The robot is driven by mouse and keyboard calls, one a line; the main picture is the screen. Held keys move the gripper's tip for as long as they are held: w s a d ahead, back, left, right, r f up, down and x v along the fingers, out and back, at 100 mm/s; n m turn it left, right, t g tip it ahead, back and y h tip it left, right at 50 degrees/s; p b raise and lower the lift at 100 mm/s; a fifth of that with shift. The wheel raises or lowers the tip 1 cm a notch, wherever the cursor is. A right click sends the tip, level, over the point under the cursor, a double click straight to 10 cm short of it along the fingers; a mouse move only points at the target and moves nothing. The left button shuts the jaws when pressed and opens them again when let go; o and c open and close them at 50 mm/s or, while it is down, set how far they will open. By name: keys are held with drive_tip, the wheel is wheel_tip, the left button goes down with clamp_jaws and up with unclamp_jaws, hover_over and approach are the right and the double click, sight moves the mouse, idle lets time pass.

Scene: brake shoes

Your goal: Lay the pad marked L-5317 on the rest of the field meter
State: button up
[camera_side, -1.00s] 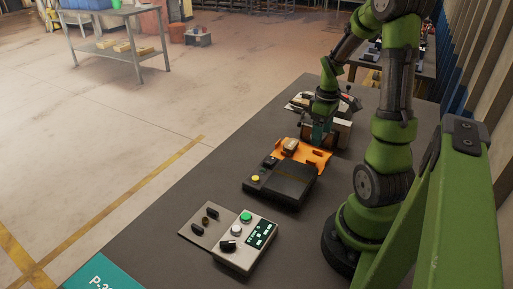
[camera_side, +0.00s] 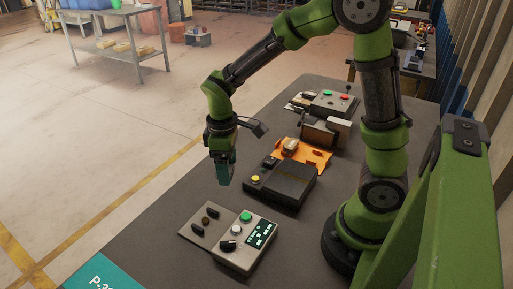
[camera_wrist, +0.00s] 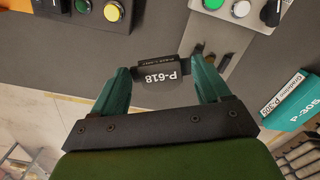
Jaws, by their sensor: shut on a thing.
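My gripper (camera_side: 223,183) is shut on a dark pad (camera_wrist: 157,76) whose lettering reads P-618, with smaller print beside it that I cannot read. The pad is held between the two teal fingers, above the bench. No mark L-5317 is legible. A grey box with a display (camera_side: 256,243), a green button, a white button and a black knob stands below, right of my gripper. Its flat plate (camera_side: 194,232) carries small black posts. The box also shows in the wrist view (camera_wrist: 236,24). I cannot tell which device is the field meter.
A dark box with a yellow button (camera_side: 279,186) stands beside my gripper, with an orange holder (camera_side: 318,158) bearing a tan block behind it. A brown box (camera_side: 319,135) and a grey control box (camera_side: 335,103) stand farther back. A teal P-305 item (camera_wrist: 292,106) lies at the near end.

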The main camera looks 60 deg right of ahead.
drive_tip(key=a+m, duration=0.2)
drive_tip(key=a, duration=0.7)
drive_tip(key=shift+s+a+f+m, duration=0.1)
drive_tip(key=shift+f+m, duration=0.35)
drive_tip(key=shift+f, duration=0.7)
drive_tip(key=shift+w+a+f+m, duration=0.15)
drive_tip(key=shift+f+m, duration=0.35)
drive_tip(key=shift+f, duration=0.6)
drive_tip(key=shift+s+a+f+m, duration=0.15)
drive_tip(key=shift+f+m, duration=0.3)
drive_tip(key=shift+f, duration=0.7)
drive_tip(key=shift+f, duration=0.35)
